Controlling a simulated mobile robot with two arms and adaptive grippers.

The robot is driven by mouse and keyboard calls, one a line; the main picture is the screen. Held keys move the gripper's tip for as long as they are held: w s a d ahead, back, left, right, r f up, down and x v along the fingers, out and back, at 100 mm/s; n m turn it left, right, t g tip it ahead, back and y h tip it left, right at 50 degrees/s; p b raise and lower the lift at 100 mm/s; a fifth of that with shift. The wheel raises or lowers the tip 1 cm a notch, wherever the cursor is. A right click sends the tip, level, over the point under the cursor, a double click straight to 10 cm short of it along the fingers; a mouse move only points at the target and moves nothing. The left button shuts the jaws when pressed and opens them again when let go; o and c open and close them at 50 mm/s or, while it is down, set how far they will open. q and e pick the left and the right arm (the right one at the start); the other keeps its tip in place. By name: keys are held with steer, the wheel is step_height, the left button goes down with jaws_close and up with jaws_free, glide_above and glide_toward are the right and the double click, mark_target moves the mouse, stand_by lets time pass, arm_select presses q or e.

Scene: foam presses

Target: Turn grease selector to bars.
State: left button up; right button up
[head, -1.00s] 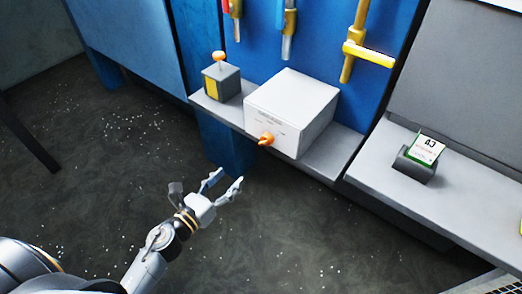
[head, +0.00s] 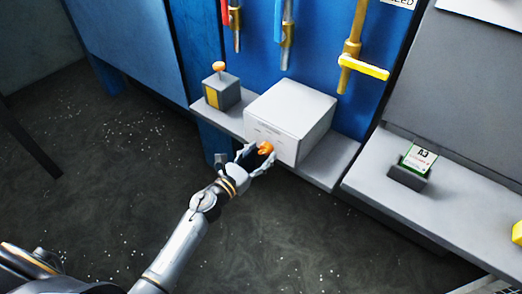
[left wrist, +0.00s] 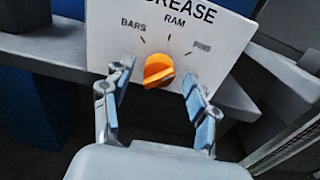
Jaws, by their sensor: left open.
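The grease selector is a white box (head: 290,108) on a grey shelf, with an orange knob (head: 265,148) on its front. In the left wrist view the orange knob (left wrist: 158,70) sits below the marks BARS at left, RAM in the middle and a partly blurred word at right. I cannot tell for sure which mark the knob points to. My left gripper (head: 258,160) is open at the front of the box. In the left wrist view its fingers (left wrist: 158,98) stand either side of the knob, apart from it. My right gripper is not in view.
A grey and yellow box with an orange-topped lever (head: 221,90) stands left of the selector on the shelf (head: 330,165). Pipes with a yellow handle (head: 364,67) hang on the blue panel behind. A card in a dark holder (head: 412,165) is on the right-hand ledge.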

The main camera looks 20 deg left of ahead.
arm_select(q)
steer(key=shift+w+d, duration=0.15)
steer(key=shift+w, duration=0.15)
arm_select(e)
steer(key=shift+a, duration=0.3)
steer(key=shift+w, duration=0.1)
arm_select(q)
steer(key=c, duration=1.1)
steer(key=shift+c, duration=0.2)
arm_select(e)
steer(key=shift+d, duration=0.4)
